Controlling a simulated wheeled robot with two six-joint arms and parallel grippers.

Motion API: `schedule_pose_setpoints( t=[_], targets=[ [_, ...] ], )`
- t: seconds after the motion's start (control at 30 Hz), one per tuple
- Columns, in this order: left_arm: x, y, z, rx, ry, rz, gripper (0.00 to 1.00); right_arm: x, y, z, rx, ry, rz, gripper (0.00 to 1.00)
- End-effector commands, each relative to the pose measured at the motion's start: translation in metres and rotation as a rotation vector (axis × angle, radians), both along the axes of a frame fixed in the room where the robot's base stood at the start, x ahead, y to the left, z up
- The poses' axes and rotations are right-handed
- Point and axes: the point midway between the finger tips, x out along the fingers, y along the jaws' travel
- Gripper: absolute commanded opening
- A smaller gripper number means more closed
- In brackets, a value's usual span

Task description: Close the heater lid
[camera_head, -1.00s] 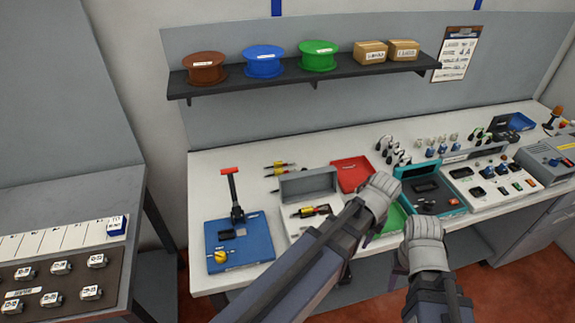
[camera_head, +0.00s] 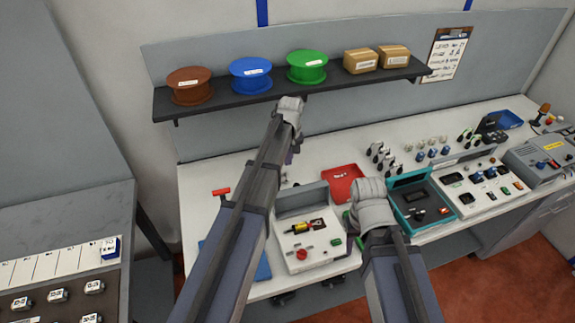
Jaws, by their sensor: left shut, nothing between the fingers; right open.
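The heater (camera_head: 318,262) is a pale box on the bench with a red button and a green button on its front. Its grey lid (camera_head: 303,199) stands raised at the back. A yellow and black part (camera_head: 306,228) lies in the open heater. My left gripper (camera_head: 291,148) is shut and empty, raised above and behind the lid, apart from it as far as I can tell. My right gripper (camera_head: 372,207) is open, to the right of the heater; its fingers are mostly hidden behind its hand.
A red tray (camera_head: 343,172) lies behind the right gripper. A teal-edged case (camera_head: 408,178) and a control panel stand to the right. My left arm covers most of a blue fixture with a red-handled lever (camera_head: 221,191). A shelf (camera_head: 220,104) with spools and boxes hangs above.

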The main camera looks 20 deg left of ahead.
Motion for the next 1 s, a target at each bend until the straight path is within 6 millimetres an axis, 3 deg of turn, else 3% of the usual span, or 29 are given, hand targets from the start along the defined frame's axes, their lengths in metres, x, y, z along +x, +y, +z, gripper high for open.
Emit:
schedule_pose_setpoints(
  t=[0.77,0.8,1.0],
  targets=[
    [0.007,0.005,-0.103,0.000,0.000,-0.001,0.00,0.000,0.000,-0.103,-0.002,0.000,0.015,0.50],
    [-0.005,-0.002,-0.088,0.000,0.001,-0.003,0.00,0.000,0.000,-0.088,-0.002,0.000,0.015,0.50],
    [-0.024,-0.016,-0.083,0.000,0.000,-0.002,0.00,0.000,0.000,-0.083,-0.002,0.000,0.014,0.50]
  ],
)
